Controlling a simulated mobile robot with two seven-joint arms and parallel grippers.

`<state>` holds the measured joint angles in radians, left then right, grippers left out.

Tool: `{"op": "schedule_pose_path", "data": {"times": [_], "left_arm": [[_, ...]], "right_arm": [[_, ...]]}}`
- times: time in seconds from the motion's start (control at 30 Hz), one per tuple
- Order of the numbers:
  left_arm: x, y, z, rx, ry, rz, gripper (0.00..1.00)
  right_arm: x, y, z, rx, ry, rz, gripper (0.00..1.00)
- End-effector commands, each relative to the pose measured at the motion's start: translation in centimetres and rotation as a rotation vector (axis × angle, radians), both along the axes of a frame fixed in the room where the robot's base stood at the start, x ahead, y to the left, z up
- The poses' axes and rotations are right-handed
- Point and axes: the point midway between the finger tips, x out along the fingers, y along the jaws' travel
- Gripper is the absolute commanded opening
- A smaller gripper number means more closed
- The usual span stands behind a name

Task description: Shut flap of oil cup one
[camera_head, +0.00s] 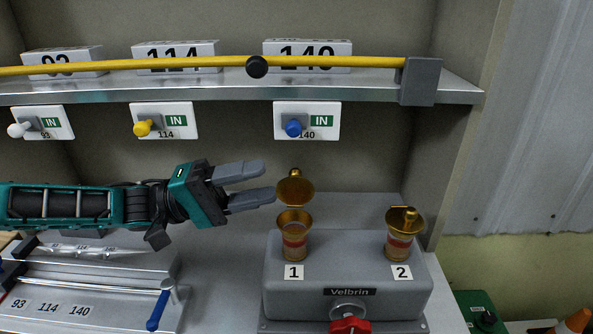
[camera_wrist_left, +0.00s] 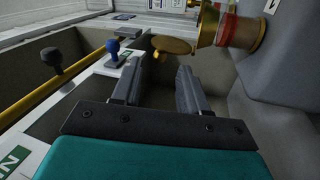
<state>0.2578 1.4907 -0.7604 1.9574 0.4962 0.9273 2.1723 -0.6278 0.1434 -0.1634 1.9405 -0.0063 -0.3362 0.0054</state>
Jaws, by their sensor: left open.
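Oil cup one (camera_head: 293,243) is a brass cup with a red band, standing on the left of the grey Velbrin block (camera_head: 350,285). Its round brass flap (camera_head: 295,188) is open, standing up above the rim. My left gripper (camera_head: 268,182) is open and empty, its fingers pointing right, just left of the flap; I cannot tell whether they touch. In the left wrist view the cup (camera_wrist_left: 240,28) is at the upper right, and the flap (camera_wrist_left: 174,45) is beyond the fingertips. My right gripper is not in view.
Oil cup two (camera_head: 401,238) stands at the right of the block with its flap (camera_head: 404,218) down. A red knob (camera_head: 350,325) is on the block's front. A yellow bar (camera_head: 200,65) runs along the shelf above; a blue knob (camera_head: 293,127) sits under it.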

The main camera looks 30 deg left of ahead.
Motion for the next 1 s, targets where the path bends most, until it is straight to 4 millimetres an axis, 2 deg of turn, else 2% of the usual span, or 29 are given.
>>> {"op": "schedule_pose_path", "data": {"times": [0.1, 0.3, 0.5, 0.77, 1.0], "left_arm": [[1.0, -2.3, 0.9, -0.007, -0.004, -0.002, 0.43], [2.2, -4.7, 1.5, -0.004, -0.002, -0.001, 0.43], [2.7, -5.7, 1.7, -0.001, 0.0, 0.001, 0.43], [2.7, -5.7, 1.7, 0.0, 0.0, 0.001, 0.43], [2.7, -5.7, 1.7, 0.001, 0.001, 0.001, 0.21]], "right_arm": [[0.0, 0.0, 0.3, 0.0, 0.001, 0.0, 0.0], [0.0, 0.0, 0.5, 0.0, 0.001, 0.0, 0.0], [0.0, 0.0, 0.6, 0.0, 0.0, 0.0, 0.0], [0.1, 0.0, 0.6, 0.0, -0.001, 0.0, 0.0], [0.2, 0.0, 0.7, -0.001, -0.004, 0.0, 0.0]]}}
